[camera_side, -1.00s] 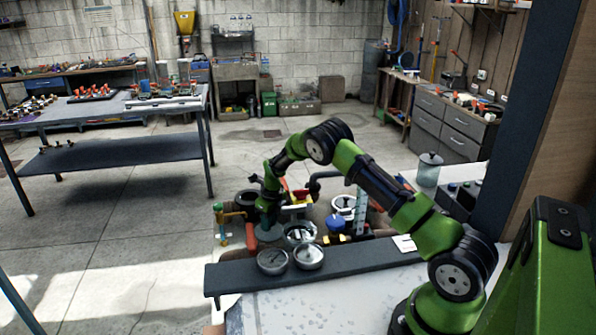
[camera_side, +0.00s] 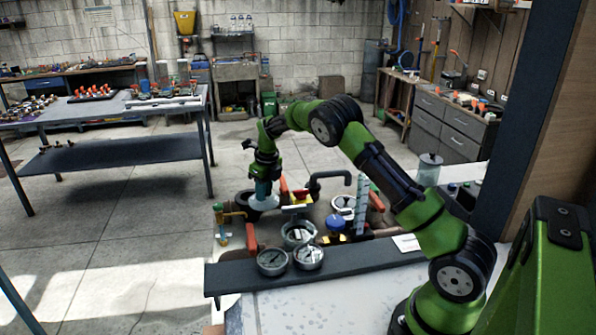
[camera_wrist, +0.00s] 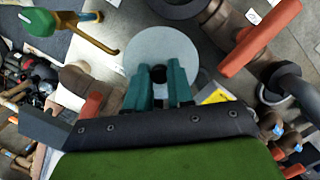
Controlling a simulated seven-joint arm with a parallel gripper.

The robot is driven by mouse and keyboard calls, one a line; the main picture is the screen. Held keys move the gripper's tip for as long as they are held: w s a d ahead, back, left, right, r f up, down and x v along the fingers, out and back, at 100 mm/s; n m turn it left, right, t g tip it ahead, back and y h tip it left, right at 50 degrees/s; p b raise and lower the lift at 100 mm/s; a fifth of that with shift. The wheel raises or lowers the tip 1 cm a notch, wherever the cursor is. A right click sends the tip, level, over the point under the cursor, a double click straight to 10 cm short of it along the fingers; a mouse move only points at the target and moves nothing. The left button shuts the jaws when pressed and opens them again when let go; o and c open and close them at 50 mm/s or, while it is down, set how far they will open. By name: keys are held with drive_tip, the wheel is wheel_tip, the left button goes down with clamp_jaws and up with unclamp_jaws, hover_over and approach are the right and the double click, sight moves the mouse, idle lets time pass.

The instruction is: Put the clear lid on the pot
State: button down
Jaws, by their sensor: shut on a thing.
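My gripper (camera_side: 263,186) points down over the pit. In the wrist view its teal fingers (camera_wrist: 160,92) are shut on the dark knob of the clear lid (camera_wrist: 160,45), a pale round disc. In the side view the lid (camera_side: 264,202) shows as a pale blue shape under the fingers, in front of a dark round fitting. I cannot surely tell which thing is the pot. A white-rimmed round opening (camera_side: 343,202) lies to the right of my gripper, and a glass canister with a lid (camera_side: 429,168) stands farther right.
Round gauges (camera_side: 272,261) stand at the pit's front by a dark beam (camera_side: 330,267). Pipes with red handles (camera_side: 376,201), a grey pipe (camera_side: 335,175) and a blue-topped fitting (camera_side: 335,223) crowd the pit. There is free air above them.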

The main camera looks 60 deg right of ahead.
drive_tip(key=r, duration=0.2)
drive_tip(key=a+r, duration=0.1)
drive_tip(key=r, duration=0.1)
drive_tip(key=shift+a, duration=0.15)
drive_tip(key=s+a+r, duration=0.4)
drive_tip(key=s+r, duration=0.5)
drive_tip(key=s, duration=0.4)
drive_tip(key=s+a+f, duration=0.3)
drive_tip(key=s, duration=0.6)
drive_tip(key=s+a+f, duration=0.2)
drive_tip(key=s+f, duration=0.2)
drive_tip(key=s, duration=0.5)
drive_tip(key=shift+w+d+f, duration=0.8)
drive_tip(key=shift+w, duration=1.7)
drive_tip(key=shift+w+d+f, duration=0.85)
drive_tip(key=shift+w, duration=1.6)
drive_tip(key=shift+w+d+f, duration=0.8)
drive_tip(key=shift+w, duration=1.7)
